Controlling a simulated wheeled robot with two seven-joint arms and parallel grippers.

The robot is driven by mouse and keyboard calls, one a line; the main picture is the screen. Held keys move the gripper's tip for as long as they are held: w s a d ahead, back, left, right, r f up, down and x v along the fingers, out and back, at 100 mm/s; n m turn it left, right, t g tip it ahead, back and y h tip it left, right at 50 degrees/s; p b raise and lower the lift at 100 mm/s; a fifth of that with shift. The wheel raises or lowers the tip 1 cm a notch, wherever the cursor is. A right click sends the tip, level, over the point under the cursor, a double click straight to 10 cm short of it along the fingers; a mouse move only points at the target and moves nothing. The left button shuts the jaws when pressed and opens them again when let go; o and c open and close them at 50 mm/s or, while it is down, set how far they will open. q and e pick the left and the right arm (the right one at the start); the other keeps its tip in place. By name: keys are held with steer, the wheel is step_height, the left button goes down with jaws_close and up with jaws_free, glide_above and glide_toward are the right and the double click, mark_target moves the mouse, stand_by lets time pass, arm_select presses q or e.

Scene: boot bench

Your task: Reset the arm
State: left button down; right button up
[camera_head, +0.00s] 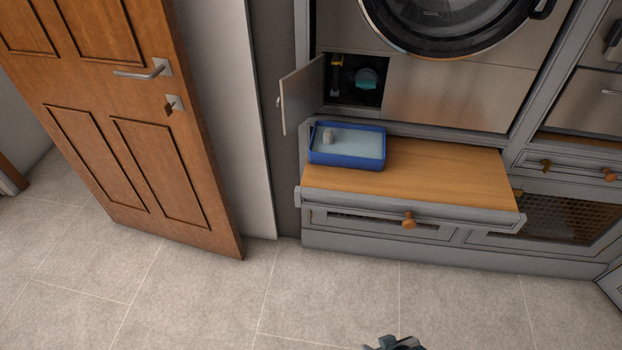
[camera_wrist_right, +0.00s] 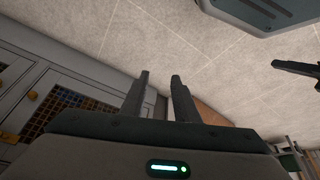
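My right gripper (camera_wrist_right: 160,75) shows in the right wrist view. Its two dark fingers stand apart with nothing between them, and pale floor tiles and a grey cabinet front lie beyond. In the head view, a small dark piece of one of my arms (camera_head: 395,343) pokes in at the bottom edge, over the floor. I cannot tell which arm it belongs to. Another dark piece (camera_wrist_right: 297,68), likely part of my other arm, enters the wrist view from the right. No finger opening of my left gripper can be made out.
A blue tray (camera_head: 347,160) holding a small grey object sits on the wooden bench top (camera_head: 430,172). Behind it, a small flap door (camera_head: 303,95) stands open below a washing machine (camera_head: 450,20). A wooden door (camera_head: 140,120) stands at left. The tiled floor in front is clear.

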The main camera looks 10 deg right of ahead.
step_height(320, 180, down, 19)
steer(key=s+a+t, duration=0.1)
steer(key=s+a, duration=0.1)
steer(key=shift+s+a+f+t+y, duration=0.2)
steer(key=shift+s+a+t+y, duration=0.1)
steer(key=shift+s+y, duration=0.1)
steer(key=shift+d, duration=0.15)
